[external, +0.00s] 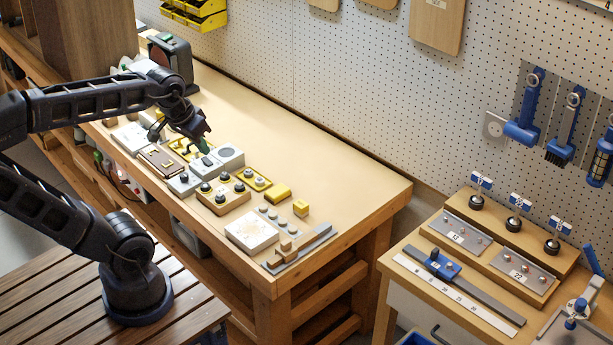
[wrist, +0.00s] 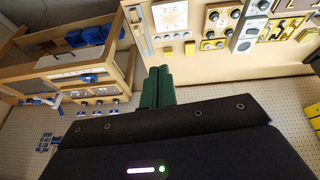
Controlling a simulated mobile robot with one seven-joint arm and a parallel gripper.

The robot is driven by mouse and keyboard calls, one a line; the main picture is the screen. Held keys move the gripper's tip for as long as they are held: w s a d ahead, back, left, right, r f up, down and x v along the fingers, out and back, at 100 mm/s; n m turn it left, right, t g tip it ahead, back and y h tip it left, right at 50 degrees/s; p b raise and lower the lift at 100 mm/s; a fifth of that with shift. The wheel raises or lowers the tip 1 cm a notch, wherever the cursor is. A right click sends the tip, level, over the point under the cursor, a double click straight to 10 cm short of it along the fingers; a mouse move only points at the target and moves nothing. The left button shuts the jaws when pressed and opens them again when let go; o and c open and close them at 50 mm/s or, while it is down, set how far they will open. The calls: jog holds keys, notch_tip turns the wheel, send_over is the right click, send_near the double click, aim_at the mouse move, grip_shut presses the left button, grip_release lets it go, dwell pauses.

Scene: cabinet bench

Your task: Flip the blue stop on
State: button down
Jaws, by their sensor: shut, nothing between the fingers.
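The blue stop (external: 439,264) sits on a grey rail (external: 463,285) beside a numbered white scale on the small right-hand bench. Its exact flap position is too small to tell. My gripper (external: 205,146) is over the long bench at the left, above the small control blocks, far from the stop. In the wrist view its dark green fingers (wrist: 158,88) are together and empty. Small blue parts show at the left of the wrist view, but I cannot tell which is the stop.
The long bench (external: 330,160) carries several control blocks along its front edge; its back half is clear. A gap separates it from the small bench (external: 415,235). Around the stop stand a stepped block with black knobs (external: 477,202), blue tags and a blue-handled device (external: 577,308).

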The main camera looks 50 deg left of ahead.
jog(key=w+d+f+n+g+h, duration=0.15)
jog(key=w+d+n, duration=0.25)
jog(key=w+d, duration=0.55)
jog(key=w+d+f+n+g+h, duration=0.1)
jog(key=w+d+f+n+h, duration=0.4)
jog(key=w, duration=0.8)
jog(key=w+d+f+n+g+h, duration=0.2)
jog(key=w+d+f+n, duration=0.6)
jog(key=w+d+f, duration=0.8)
jog(key=shift+w+d+f, duration=0.15)
jog(key=shift+w+d, duration=0.35)
jog(key=shift+w, duration=0.15)
jog(key=x, duration=0.9)
jog(key=shift+d+f, duration=0.2)
jog(key=shift+f, duration=0.05)
jog(key=d, duration=0.3)
jog(key=shift+d+f, duration=0.1)
jog(key=shift+d, duration=0.55)
